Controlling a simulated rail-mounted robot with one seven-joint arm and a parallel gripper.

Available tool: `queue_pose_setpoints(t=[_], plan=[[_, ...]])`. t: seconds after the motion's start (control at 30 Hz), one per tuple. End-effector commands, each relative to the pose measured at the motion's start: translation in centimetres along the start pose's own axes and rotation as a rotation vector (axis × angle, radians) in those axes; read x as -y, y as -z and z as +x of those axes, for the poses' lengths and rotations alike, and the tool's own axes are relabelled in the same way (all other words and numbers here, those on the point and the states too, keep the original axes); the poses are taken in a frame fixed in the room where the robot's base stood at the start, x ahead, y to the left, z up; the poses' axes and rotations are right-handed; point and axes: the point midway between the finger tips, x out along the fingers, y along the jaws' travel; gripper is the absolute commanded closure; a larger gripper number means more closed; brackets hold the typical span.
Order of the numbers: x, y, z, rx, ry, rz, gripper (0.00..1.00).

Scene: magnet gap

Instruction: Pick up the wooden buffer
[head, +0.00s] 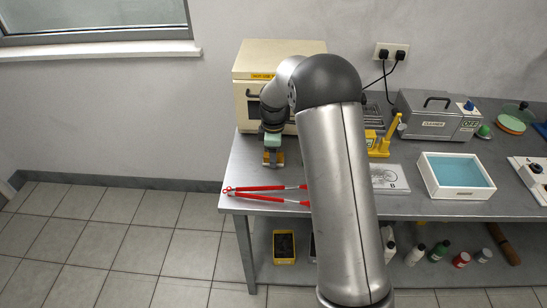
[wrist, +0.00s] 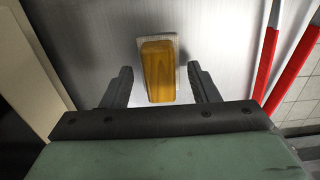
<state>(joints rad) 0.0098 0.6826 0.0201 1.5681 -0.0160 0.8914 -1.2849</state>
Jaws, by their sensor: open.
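The wooden buffer (wrist: 159,72) is an orange-brown wooden block on a pale pad, lying on the metal bench top. In the wrist view it sits between the two fingers of my gripper (wrist: 161,86), with a gap on each side. My gripper is open, and neither finger touches the block. In the head view my gripper (head: 273,160) is low over the left end of the bench, in front of the cream oven. There the buffer is mostly hidden by the gripper and cannot be made out clearly.
Red-handled tongs (head: 262,194) lie along the bench's front edge, close to the gripper's right in the wrist view. The cream oven (head: 245,98) stands behind. A white tray with blue content (head: 455,193) and a grey cleaner box (head: 425,121) are farther right.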

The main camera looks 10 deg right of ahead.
Motion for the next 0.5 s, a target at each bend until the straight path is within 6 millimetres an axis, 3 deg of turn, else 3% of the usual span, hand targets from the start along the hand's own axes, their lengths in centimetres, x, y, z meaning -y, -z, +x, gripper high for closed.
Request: queue_pose_setpoints(t=[0.1, 0.27, 0.5], plan=[[-0.01, 0.01, -0.01, 0.000, 0.000, 0.000, 0.48], [0.00, 0.01, -0.03, 0.000, 0.000, 0.000, 0.93], [-0.01, 0.01, -0.06, 0.000, -0.001, 0.000, 0.94]])
